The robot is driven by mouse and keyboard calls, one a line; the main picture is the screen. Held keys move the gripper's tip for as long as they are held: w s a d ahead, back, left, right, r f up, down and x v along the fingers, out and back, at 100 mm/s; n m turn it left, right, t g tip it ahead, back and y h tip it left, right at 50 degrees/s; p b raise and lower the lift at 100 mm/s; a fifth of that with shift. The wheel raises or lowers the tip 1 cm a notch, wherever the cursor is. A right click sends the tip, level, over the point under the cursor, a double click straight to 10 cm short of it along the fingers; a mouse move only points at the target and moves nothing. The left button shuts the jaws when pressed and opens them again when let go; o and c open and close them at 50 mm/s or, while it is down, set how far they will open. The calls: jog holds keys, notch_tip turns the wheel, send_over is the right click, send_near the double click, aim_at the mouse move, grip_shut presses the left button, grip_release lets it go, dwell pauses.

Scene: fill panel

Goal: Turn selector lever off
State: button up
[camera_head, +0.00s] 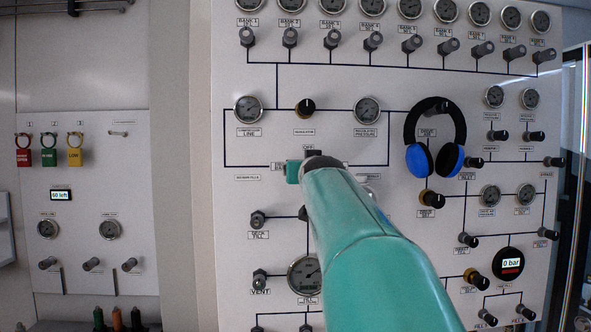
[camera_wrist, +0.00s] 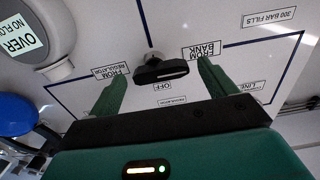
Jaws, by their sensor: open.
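The selector lever (camera_wrist: 160,71) is a short black bar on a pale round post on the panel, seen in the wrist view. It lies roughly crosswise in that view. A white line on it runs toward its right end, on the side of the FROM BANK label (camera_wrist: 201,50). The OFF label (camera_wrist: 162,87) is just below the lever, and the FROM REGULATOR label (camera_wrist: 110,71) is to its left. My gripper (camera_wrist: 161,76) is open, with one green finger on each side of the lever. I cannot tell whether either touches it. In the head view my green arm mostly hides the lever.
Blue-and-black headphones (camera_head: 435,140) hang on the panel right of my arm. A round gauge (camera_wrist: 30,35) with a lit display stands out at the wrist view's upper left. Several knobs and gauges surround the selector. A side panel (camera_head: 85,200) with coloured tags is at left.

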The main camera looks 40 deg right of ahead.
jog(key=c, duration=1)
jog(key=shift+w+m, duration=0.1)
jog(key=shift+m, duration=0.3)
jog(key=shift+s+d+r+m, duration=0.1)
jog(key=shift+m, duration=2.75)
jog(key=shift+s+d+r+m, duration=0.1)
jog(key=shift+r+m, duration=0.05)
jog(key=shift+m, duration=2.65)
jog(key=shift+s+d+r+m, duration=0.1)
jog(key=shift+m, duration=2.75)
